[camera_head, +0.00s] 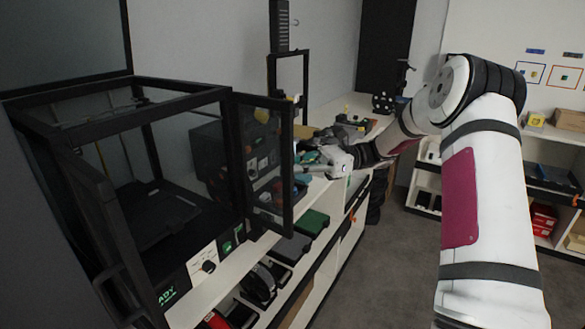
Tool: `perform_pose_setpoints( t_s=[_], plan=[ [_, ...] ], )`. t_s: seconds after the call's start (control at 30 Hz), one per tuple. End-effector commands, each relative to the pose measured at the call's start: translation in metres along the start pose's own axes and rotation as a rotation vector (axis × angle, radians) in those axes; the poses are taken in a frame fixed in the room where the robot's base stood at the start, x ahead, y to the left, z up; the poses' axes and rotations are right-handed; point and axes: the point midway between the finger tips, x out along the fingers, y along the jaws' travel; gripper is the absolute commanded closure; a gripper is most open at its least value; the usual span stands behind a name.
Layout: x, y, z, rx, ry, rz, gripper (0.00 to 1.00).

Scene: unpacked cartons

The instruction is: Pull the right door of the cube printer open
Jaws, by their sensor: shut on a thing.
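The cube printer (128,112) is a black open-framed box at the left, on a white bench. Its right door (262,215), a dark see-through panel in a black frame, stands swung out from the printer's right front post, so the front opening beside it shows uncovered. My gripper (301,168) is at the outer edge of this door, about mid-height, reaching in from the right. It is shut on the door's edge or handle; the exact contact is small and partly hidden.
The printer's bed (155,215) shows inside. Tools and small parts crowd the bench behind the door. Open shelves under the bench hold a green case (312,222) and dark spools. White shelving (550,155) stands at the far right. The grey floor (385,265) between is clear.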

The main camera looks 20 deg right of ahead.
Motion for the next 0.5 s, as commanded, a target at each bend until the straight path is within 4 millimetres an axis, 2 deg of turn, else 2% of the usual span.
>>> perform_pose_setpoints(
  t_s=[0.07, 0.1, 0.13, 0.5],
  plan=[
    [0.0005, 0.0001, 0.0008, -0.001, -0.002, 0.001, 1.0],
    [0.0005, 0.0001, 0.0008, -0.001, -0.002, 0.001, 0.88],
    [0.0006, 0.0001, 0.0008, -0.001, -0.002, 0.001, 0.83],
    [-0.0028, -0.0003, 0.0003, -0.001, -0.001, -0.001, 0.83]
  ],
)
